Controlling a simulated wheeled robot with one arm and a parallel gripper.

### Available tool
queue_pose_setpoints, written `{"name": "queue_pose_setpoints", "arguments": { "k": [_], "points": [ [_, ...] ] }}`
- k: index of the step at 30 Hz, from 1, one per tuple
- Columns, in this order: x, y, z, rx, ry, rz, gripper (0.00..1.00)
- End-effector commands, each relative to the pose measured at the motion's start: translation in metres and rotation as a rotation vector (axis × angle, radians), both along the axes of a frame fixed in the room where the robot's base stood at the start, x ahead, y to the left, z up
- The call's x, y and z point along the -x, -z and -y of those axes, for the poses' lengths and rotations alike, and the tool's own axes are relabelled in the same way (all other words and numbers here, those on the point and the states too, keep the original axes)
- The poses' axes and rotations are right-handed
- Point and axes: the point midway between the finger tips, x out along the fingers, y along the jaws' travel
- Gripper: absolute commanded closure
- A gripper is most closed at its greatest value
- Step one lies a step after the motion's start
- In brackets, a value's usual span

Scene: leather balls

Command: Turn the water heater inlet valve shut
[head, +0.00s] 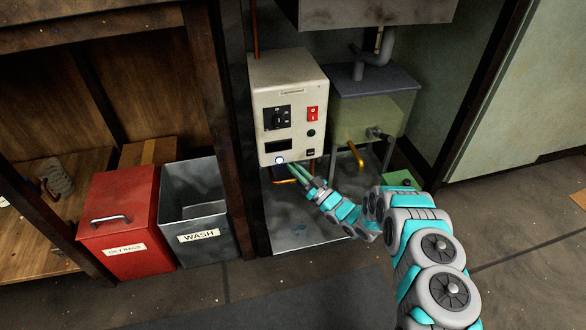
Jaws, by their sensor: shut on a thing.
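The water heater appears to be the cream box (288,75) on the dark post, with a black dial, a red switch and a lit round button low on its front. My gripper (298,172) is at the box's lower edge, reached in from the lower right. Its teal fingers are closed on a small part just under the box, which looks to be the inlet valve. The fingers cover most of that part, so its handle angle cannot be told. A copper-coloured pipe piece shows beside the fingers.
A greenish tank (370,118) with a grey lid and a yellow bent pipe (356,156) stands right of the heater. A metal tray (300,236) lies below. A red rag bin (117,222) and a grey WASH bin (196,210) stand left. Open floor lies in front.

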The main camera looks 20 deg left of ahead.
Motion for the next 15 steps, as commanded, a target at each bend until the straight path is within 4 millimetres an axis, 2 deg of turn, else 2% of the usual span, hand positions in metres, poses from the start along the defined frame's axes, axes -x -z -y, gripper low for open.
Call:
{"name": "queue_pose_setpoints", "arguments": {
  "k": [9, 10, 15],
  "points": [
    [-0.0005, 0.0003, 0.0007, -0.002, 0.002, -0.001, 1.0],
    [-0.0006, 0.0003, 0.0008, -0.002, 0.002, -0.001, 0.84],
    [-0.0006, 0.0004, 0.0007, -0.001, 0.002, -0.001, 0.65]
  ]
}}
